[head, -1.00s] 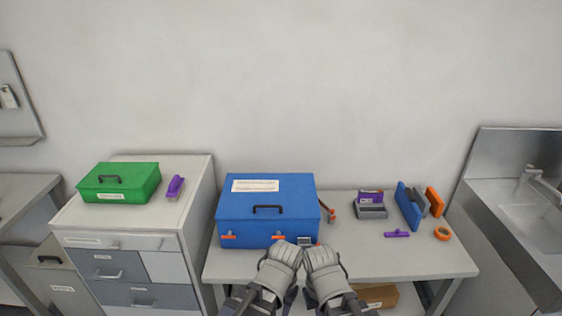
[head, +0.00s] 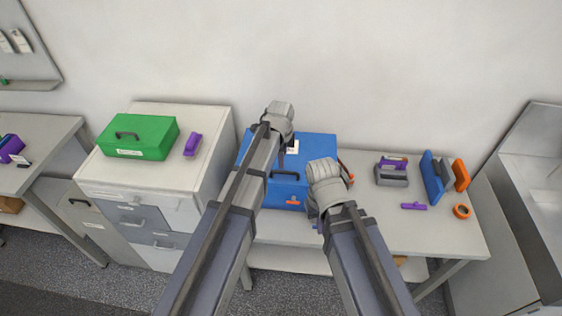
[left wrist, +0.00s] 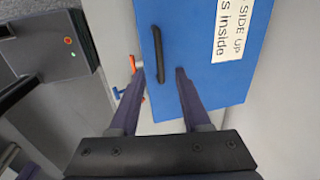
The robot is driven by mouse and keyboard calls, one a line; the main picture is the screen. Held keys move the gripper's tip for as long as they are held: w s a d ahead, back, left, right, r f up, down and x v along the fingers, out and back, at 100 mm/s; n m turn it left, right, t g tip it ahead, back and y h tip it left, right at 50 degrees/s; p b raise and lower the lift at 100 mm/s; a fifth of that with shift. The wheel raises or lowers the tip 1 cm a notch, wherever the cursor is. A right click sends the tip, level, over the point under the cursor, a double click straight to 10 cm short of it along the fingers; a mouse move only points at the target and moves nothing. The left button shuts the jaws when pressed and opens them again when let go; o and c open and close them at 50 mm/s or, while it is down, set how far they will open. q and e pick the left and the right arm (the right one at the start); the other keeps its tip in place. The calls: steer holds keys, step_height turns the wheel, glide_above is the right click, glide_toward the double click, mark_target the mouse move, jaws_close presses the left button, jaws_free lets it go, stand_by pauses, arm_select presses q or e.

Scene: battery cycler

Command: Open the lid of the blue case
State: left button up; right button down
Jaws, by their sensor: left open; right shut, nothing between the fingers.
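The blue case (head: 318,148) stands on the table with its lid shut. It has a black handle (head: 285,175), an orange latch (head: 293,203) on its front and a white label on its lid. My left arm reaches over the case, and my left gripper is largely hidden behind its wrist in the head view. In the left wrist view my left gripper (left wrist: 159,70) is open and empty, its fingers over the blue case (left wrist: 205,75), one on each side of the black handle (left wrist: 158,55); contact is unclear. My right gripper (head: 318,220) is shut and empty near the case's front right.
A green case (head: 138,138) and a purple tool (head: 192,144) sit on the drawer cabinet at left. A wall rises behind.

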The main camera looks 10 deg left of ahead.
mark_target(283, 173)
arm_select(q)
steer(key=shift+w+f+b, duration=0.25)
steer(key=shift+f+b, duration=1.05)
steer(key=shift+w+f+b, duration=0.2)
steer(key=shift+f+b, duration=1.1)
steer(key=shift+w+f+b, duration=0.25)
steer(key=shift+f+b, duration=1.05)
steer(key=shift+r, duration=0.1)
steer(key=shift+c, duration=0.3)
jaws_close()
